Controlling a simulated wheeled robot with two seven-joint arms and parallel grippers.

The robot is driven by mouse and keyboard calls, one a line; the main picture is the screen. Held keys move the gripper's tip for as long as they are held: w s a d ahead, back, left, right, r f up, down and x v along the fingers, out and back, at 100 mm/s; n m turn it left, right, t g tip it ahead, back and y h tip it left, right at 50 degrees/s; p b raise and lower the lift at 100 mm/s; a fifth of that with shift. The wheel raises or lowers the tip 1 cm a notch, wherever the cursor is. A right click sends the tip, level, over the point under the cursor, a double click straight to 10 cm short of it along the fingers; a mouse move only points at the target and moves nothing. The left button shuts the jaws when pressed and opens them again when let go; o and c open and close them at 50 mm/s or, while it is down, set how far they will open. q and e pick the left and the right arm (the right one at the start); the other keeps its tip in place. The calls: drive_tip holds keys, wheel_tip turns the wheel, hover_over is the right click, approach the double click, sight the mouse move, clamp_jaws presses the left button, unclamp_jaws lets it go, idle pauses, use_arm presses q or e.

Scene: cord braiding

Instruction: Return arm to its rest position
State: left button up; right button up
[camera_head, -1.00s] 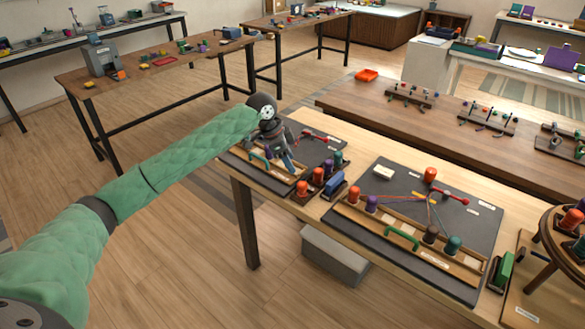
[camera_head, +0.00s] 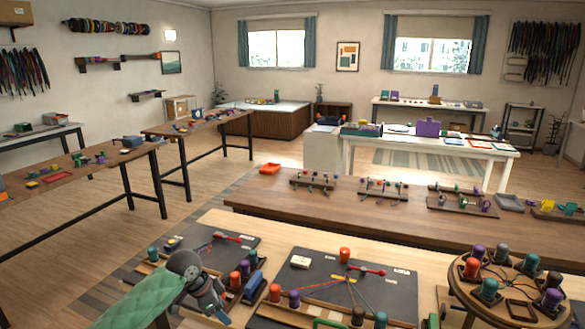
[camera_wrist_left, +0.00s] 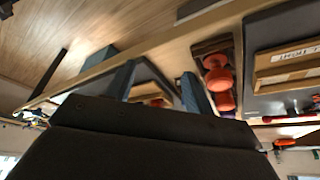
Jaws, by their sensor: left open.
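My left arm, in a green padded sleeve, comes in at the bottom left of the head view. Its gripper (camera_head: 214,306) is over the front part of the left dark board (camera_head: 208,245), beside a red spool (camera_head: 235,281), and hides part of that board's wooden rack. In the left wrist view the two fingers (camera_wrist_left: 157,88) stand apart with nothing held between them, and red spools (camera_wrist_left: 219,82) show just right of them. The right dark board (camera_head: 378,290) carries several cords, spools and a red-handled tool (camera_head: 367,271). My right gripper is not in view.
A round wooden stand (camera_head: 462,300) with several spools is at the right. A brown table (camera_head: 400,220) with small racks lies behind the light work table (camera_head: 225,219). Open floor (camera_head: 110,240) lies to the left.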

use_arm(q)
drive_tip(key=s+d+f+n+t, duration=0.1)
drive_tip(key=s+d+f+n, duration=0.15)
drive_tip(key=s+f, duration=0.45)
drive_tip(key=s+d+f+n, duration=0.1)
drive_tip(key=s+d+f, duration=0.3)
drive_tip(key=s, duration=0.6)
drive_tip(key=s+a+f+n+y, duration=0.1)
drive_tip(key=s+a+n+y, duration=0.2)
drive_tip(key=s, duration=0.7)
drive_tip(key=s+a+f+n+y, duration=0.1)
drive_tip(key=s+a+n, duration=0.3)
drive_tip(key=s, duration=0.7)
drive_tip(key=s+d+f, duration=0.1)
drive_tip(key=d+f, duration=0.1)
drive_tip(key=f, duration=0.9)
drive_tip(key=s+d+f+g, duration=0.1)
drive_tip(key=d+f, duration=0.2)
drive_tip(key=f, duration=0.9)
drive_tip(key=shift+s+f+g+h, duration=0.15)
drive_tip(key=shift+s+g+h, duration=0.15)
drive_tip(key=shift+h, duration=0.1)
